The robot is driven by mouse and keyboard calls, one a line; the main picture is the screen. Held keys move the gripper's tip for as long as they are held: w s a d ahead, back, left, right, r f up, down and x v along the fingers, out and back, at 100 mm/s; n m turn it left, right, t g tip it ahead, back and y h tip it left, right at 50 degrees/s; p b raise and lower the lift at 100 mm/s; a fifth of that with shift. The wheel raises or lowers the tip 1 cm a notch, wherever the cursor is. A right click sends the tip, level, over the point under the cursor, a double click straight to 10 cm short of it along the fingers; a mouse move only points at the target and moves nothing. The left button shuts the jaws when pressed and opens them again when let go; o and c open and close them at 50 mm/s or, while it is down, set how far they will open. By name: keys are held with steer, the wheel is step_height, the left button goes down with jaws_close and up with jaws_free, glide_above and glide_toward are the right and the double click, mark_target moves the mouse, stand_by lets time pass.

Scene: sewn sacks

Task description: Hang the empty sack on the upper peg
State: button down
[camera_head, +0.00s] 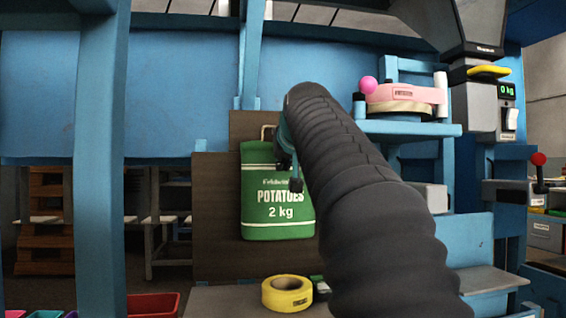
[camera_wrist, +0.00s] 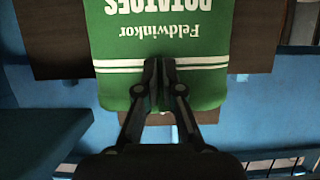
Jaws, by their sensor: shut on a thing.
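A green sack (camera_head: 265,222) lettered "POTATOES 2 kg" hangs flat and upright in front of a brown board in the head view. It also shows upside down in the wrist view (camera_wrist: 165,48). My gripper (camera_wrist: 160,68) is shut on the sack near its white-striped end. My black, ribbed arm covers the sack's right side in the head view. A small pale loop (camera_head: 267,130) stands above the sack's top edge, against the board. I cannot make out a peg, nor whether the loop is around one.
The brown board (camera_head: 215,222) stands behind the sack, with blue frame posts (camera_head: 99,150) to the left. A yellow tape roll (camera_head: 287,293) lies on the bench below. Pink and cream rolls (camera_head: 400,98) sit on a blue shelf at right, beside a scale reading 0 kg (camera_head: 484,108).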

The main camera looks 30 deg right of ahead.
stand_by(0.4)
steer(key=c, duration=1.2)
jaws_free()
steer(key=shift+c, duration=0.2)
steer(key=v, duration=1.2)
steer(key=s+a+f+n+g+y, duration=0.1)
steer(key=s+a+f, duration=0.3)
steer(key=f, duration=1.2)
steer(key=s+a+f+n+g+y, duration=0.1)
steer(key=s+a+f+g, duration=0.3)
steer(key=f, duration=1.3)
steer(key=s+a+f+n+g+y+p, duration=0.1)
steer(key=s+a+f+g, duration=0.1)
steer(key=s+a+f, duration=0.4)
steer(key=s+f, duration=0.4)
steer(key=f, duration=0.6)
steer(key=shift+s+f+y, duration=0.3)
steer(key=shift+f+y, duration=0.1)
